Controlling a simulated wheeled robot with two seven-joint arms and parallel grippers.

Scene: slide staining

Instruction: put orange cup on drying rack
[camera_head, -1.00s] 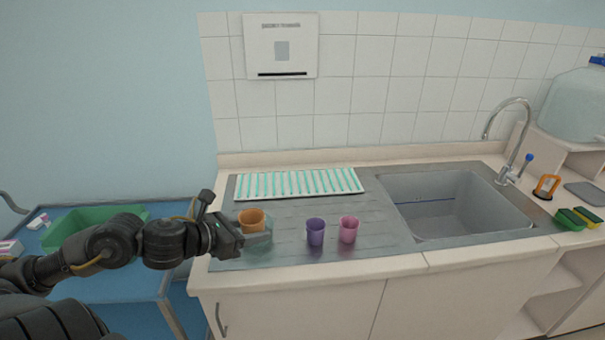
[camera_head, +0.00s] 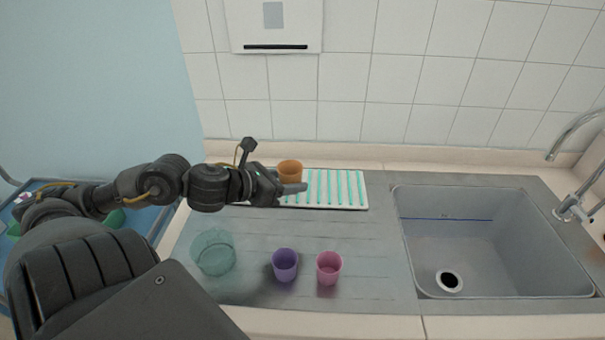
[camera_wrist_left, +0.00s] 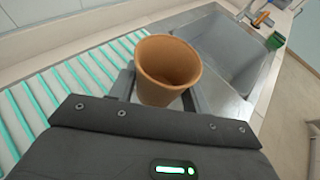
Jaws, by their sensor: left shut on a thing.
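The orange cup (camera_head: 290,170) is upright in my left gripper (camera_head: 291,186). In the left wrist view the orange cup (camera_wrist_left: 168,68) sits between the two fingers of the left gripper (camera_wrist_left: 160,92), which is shut on it. The drying rack (camera_head: 338,188) is a white tray with teal ribs at the back of the steel drainboard. The cup is over the rack's left part in the head view; I cannot tell whether it touches it. The rack (camera_wrist_left: 50,95) also shows at the left in the wrist view. My right gripper is not in view.
A clear teal bowl (camera_head: 213,252), a purple cup (camera_head: 285,264) and a pink cup (camera_head: 329,267) stand at the front of the drainboard (camera_head: 365,240). The sink (camera_head: 490,245) with its tap is on the right. The tiled wall (camera_head: 400,100) rises behind the rack.

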